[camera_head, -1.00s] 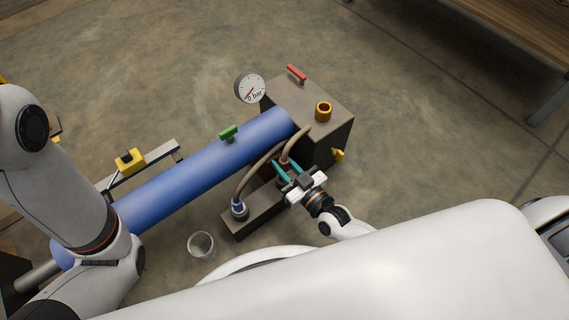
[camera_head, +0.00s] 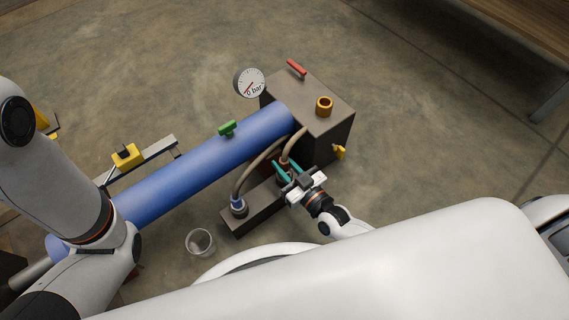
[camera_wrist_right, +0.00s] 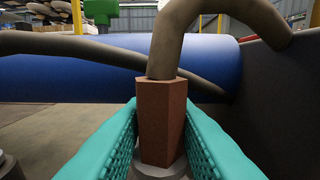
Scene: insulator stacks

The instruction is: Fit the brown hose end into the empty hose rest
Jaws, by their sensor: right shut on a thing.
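My right gripper (camera_head: 285,172) has teal fingers and is shut on the brown hose end (camera_wrist_right: 162,122), a brown angular block below a tan hose (camera_wrist_right: 205,18). The hose end stands upright between the fingers (camera_wrist_right: 158,140). A grey round rim (camera_wrist_right: 150,174) shows directly below it at the bottom of the wrist view; I cannot tell whether the hose end is seated in it. In the head view, the gripper is over the right part of a dark low block (camera_head: 262,208). A blue hose end (camera_head: 238,205) stands at that block's left end. My left gripper is out of view.
A blue cylinder (camera_head: 190,173) with a green handle (camera_head: 227,128) runs behind the block to a dark box (camera_head: 310,115). A gauge (camera_head: 249,83) reads 0 bar. A clear cup (camera_head: 200,242) stands on the floor at front left.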

